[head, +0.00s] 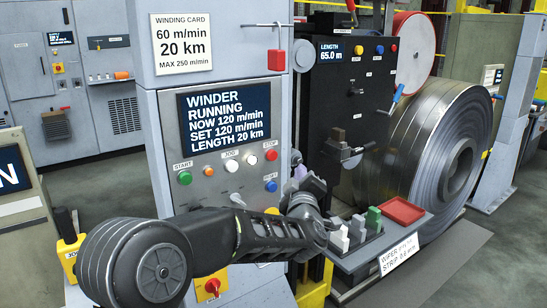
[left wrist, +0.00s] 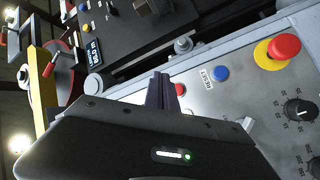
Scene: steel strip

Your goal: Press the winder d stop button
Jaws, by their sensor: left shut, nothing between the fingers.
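The winder panel (head: 225,205) on the grey column has a red STOP button (head: 271,155) at its upper right, above a blue RESET button (head: 271,186). A green START button (head: 184,177) and white JOG button (head: 231,165) are to the left. The screen (head: 223,112) reads WINDER RUNNING, NOW 120 m/min. My left gripper (head: 313,184) is shut and empty, right of and below the STOP button. In the left wrist view, its fingers (left wrist: 161,92) partly cover a red button (left wrist: 180,89), near the blue button (left wrist: 221,73). Contact cannot be told. My right gripper is not in view.
A shelf with several blocks and a red tray (head: 403,211) stands right of the gripper. A large steel coil (head: 415,140) is behind.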

